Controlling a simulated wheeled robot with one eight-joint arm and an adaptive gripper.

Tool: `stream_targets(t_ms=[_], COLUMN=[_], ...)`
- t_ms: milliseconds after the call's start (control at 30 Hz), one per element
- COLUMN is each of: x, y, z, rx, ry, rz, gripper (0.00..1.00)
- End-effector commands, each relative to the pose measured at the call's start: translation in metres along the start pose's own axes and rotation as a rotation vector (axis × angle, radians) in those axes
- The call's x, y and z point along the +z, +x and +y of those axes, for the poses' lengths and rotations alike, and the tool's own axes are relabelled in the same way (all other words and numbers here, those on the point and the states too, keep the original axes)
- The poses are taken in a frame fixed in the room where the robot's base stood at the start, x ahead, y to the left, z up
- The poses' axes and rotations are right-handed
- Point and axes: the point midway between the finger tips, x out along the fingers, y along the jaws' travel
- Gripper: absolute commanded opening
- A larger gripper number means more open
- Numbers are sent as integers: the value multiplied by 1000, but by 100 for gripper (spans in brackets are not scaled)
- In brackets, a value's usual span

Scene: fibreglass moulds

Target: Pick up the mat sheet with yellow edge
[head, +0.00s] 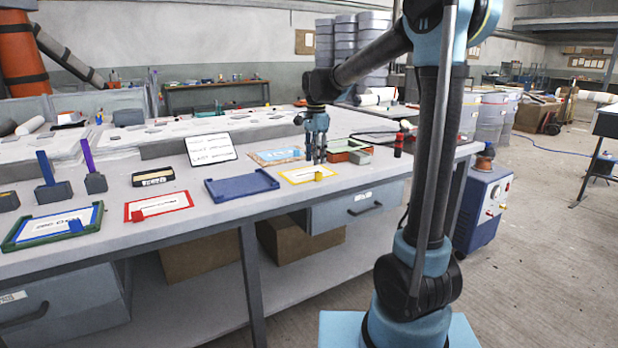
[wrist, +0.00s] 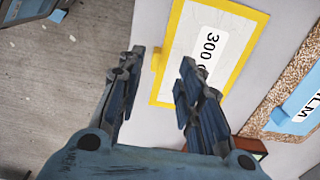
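The mat sheet with yellow edge (head: 297,175) lies flat on the grey bench near its front edge. In the wrist view the same sheet (wrist: 190,32) shows a white middle, a label reading "300" and a yellow border. A small yellow tab (head: 318,177) stands at its edge; the tab also shows in the wrist view (wrist: 157,60). My gripper (head: 316,161) points down over the sheet's area. In the wrist view my gripper (wrist: 162,61) is open, with the tab seen between its fingertips. The right finger hides part of the sheet. Contact is not visible.
A blue-labelled sheet with speckled brown edge (head: 264,158) lies behind. A blue tray (head: 215,192) lies left, then a red-edged sheet (head: 131,218) and a green-edged one (head: 17,243).

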Motion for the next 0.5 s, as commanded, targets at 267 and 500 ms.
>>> stream_targets(t_ms=[267,500], x=[0,1], y=[17,46], z=[0,3], rx=[0,0], ry=[0,0], rz=[0,0], gripper=[33,33])
